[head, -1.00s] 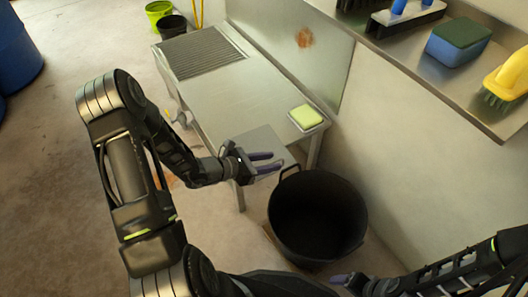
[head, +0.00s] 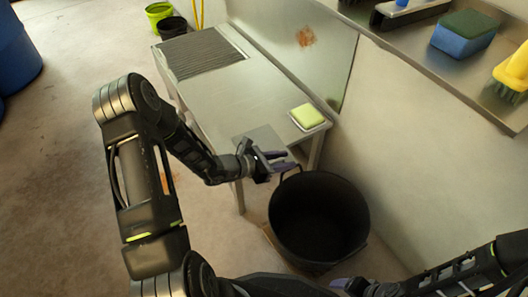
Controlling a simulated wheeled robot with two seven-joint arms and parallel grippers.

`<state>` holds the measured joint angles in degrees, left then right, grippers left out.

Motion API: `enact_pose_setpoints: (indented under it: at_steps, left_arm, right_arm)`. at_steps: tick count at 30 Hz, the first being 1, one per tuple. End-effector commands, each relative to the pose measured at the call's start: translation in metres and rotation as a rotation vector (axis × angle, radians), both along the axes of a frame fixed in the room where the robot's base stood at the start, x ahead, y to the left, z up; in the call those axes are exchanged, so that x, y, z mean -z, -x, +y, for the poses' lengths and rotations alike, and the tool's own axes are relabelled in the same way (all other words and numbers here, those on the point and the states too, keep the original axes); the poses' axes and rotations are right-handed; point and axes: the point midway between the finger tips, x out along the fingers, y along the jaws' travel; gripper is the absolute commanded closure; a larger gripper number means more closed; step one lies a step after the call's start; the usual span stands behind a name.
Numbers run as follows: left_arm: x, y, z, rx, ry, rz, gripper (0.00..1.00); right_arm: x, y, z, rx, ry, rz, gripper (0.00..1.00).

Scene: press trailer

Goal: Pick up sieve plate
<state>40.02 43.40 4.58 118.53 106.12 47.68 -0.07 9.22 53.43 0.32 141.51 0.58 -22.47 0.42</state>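A thin grey square plate (head: 258,137), which looks like the sieve plate, lies flat at the near corner of the metal table (head: 215,97). Any holes in it are too small to tell. My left gripper (head: 284,160) is at the plate's near edge, by the table's front edge. Its purple-tipped fingers are apart, with nothing clearly held between them. I cannot tell whether they touch the plate. My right gripper (head: 345,284) is low at the bottom edge, partly cut off, and its opening does not show.
A black tub (head: 319,222) stands on the floor just below my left gripper. A ribbed grate (head: 197,52) covers the far end. A shelf (head: 420,50) with brushes and a blue-green sponge (head: 464,34) runs along the wall.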

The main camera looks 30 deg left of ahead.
Motion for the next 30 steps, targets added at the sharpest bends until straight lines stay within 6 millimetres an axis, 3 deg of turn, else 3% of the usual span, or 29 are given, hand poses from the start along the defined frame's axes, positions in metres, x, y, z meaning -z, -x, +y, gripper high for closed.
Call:
enact_pose_setpoints:
  at_steps: [12, 24, 30]
  left_arm:
    - [-0.0002, 0.0002, 0.0003, 0.000, 0.000, 0.000, 0.66]
    - [-0.0002, 0.0002, 0.0003, 0.000, 0.000, 0.000, 0.99]
    - [-0.0002, 0.0002, 0.0003, 0.000, 0.000, 0.000, 1.00]
  right_arm:
    - [-0.0002, -0.0002, -0.0001, 0.000, 0.000, 0.000, 0.23]
    - [-0.0002, -0.0002, -0.0001, 0.000, 0.000, 0.000, 0.23]
    - [-0.0002, -0.0002, -0.0001, 0.000, 0.000, 0.000, 0.23]
